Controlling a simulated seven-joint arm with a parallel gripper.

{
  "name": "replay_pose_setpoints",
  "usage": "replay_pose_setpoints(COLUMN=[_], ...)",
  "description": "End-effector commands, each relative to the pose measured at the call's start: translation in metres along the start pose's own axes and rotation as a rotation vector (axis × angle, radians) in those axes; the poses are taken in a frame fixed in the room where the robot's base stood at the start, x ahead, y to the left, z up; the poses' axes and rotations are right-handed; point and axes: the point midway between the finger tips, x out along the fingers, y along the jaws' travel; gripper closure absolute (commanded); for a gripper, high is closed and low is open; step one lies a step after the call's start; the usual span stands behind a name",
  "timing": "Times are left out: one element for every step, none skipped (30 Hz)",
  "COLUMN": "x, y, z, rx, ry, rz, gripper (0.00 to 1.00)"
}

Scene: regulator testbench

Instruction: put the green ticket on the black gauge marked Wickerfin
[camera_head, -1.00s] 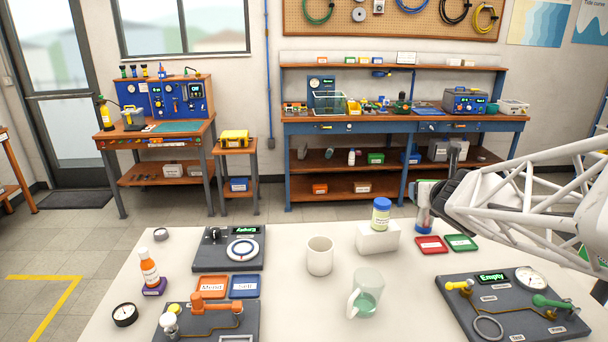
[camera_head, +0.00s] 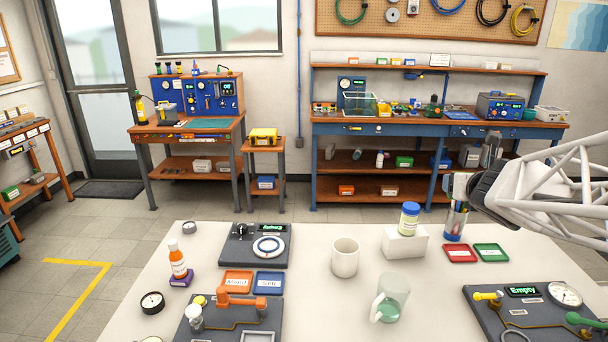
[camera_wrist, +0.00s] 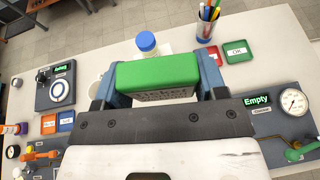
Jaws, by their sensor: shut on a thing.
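My gripper (camera_wrist: 157,72) is shut on a green block-like piece in the wrist view, the green ticket (camera_wrist: 157,70). The jaws are not clearly seen in the head view. A small black-rimmed gauge with a white face (camera_head: 152,302) lies on the white table at the left front, and it shows in the wrist view (camera_wrist: 12,151). No name can be read on it. A second round piece (camera_head: 190,227) lies farther back. A third is cut off at the bottom edge (camera_head: 150,339).
Orange (camera_head: 237,282) and blue (camera_head: 268,283) trays, a white mug (camera_head: 345,258), a glass jug (camera_head: 390,297), and dark panels (camera_head: 255,243) stand around. The right panel (camera_head: 480,310) reads "Empty".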

Motion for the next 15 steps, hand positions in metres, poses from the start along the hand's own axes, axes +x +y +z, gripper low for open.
replay_pose_setpoints(x=[-0.002, -0.003, -0.004, -0.006, -0.005, -0.002, 0.0, 0.002, 0.004, 0.006, 0.008, 0.011, 0.014, 0.016, 0.019], y=[0.0, 0.0, 0.0, 0.0, 0.002, 0.008, 0.012, 0.016, 0.022, 0.026, 0.032, 0.039, 0.045, 0.052, 0.061], z=[0.005, 0.008, 0.012, 0.015, 0.017, 0.018, 0.019, 0.02, 0.022, 0.024, 0.025, 0.028, 0.03, 0.032, 0.034], rx=[0.0, 0.0, -0.001, 0.0, -0.002, -0.01, -0.013, -0.017, -0.023, -0.029, -0.035, -0.042, -0.049, -0.055, -0.066], ry=[0.0, 0.0, 0.0, -0.001, 0.0, 0.001, 0.001, 0.001, 0.001, 0.001, 0.001, 0.001, 0.001, 0.001, 0.001], rz=[0.0, 0.0, 0.0, 0.0, 0.005, 0.02, 0.031, 0.041, 0.057, 0.069, 0.083, 0.102, 0.118, 0.134, 0.157], gripper=[0.57, 0.57, 0.57, 0.57, 0.57, 0.57, 0.57, 0.57, 0.57, 0.57, 0.57, 0.57, 0.57, 0.57, 0.57])
